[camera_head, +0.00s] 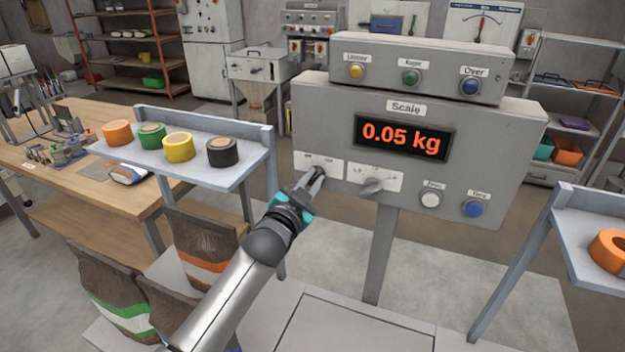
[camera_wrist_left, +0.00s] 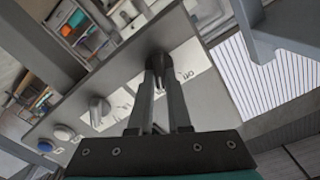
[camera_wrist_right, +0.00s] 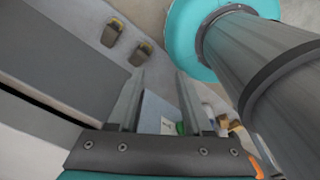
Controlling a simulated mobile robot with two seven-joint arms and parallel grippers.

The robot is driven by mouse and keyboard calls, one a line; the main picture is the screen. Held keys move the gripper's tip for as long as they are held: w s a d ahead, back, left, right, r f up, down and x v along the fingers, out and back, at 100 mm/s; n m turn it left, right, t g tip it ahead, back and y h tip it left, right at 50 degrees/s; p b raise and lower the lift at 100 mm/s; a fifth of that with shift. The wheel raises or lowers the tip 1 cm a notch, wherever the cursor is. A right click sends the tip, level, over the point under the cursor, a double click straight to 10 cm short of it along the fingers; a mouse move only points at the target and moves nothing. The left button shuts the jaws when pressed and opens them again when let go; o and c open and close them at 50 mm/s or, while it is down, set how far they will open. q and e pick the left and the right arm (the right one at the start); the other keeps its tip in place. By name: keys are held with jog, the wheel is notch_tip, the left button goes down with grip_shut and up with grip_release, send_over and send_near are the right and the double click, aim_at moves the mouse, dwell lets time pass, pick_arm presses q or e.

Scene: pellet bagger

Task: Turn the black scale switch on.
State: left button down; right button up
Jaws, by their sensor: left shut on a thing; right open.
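The grey scale box (camera_head: 480,165) stands on a post, and its display (camera_head: 404,137) is lit with "0.05 kg". The black scale switch (camera_wrist_left: 159,61) is a dark knob on a white label plate (camera_head: 333,167) at the box's lower left. My left gripper (camera_head: 319,171) is at this plate and shut on the switch, one finger on each side. In the head view the fingers mostly hide the switch, so I cannot tell which mark it points to. My right gripper (camera_wrist_right: 160,78) is open and empty, away from the box; it is outside the head view.
A grey selector knob (camera_head: 372,187) sits just right of the switch, with white (camera_head: 430,200) and blue (camera_head: 474,208) buttons farther right. A shelf (camera_head: 205,177) with tape rolls stands close on the left. Bags (camera_head: 205,242) stand below it.

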pick_arm(q)
jog(key=c, duration=0.9)
grip_release()
jog(key=shift+o, duration=0.2)
jog(key=shift+s, duration=0.15)
jog(key=v, duration=1.5)
jog(key=shift+a+f, duration=0.1)
jog(key=shift+f, duration=0.05)
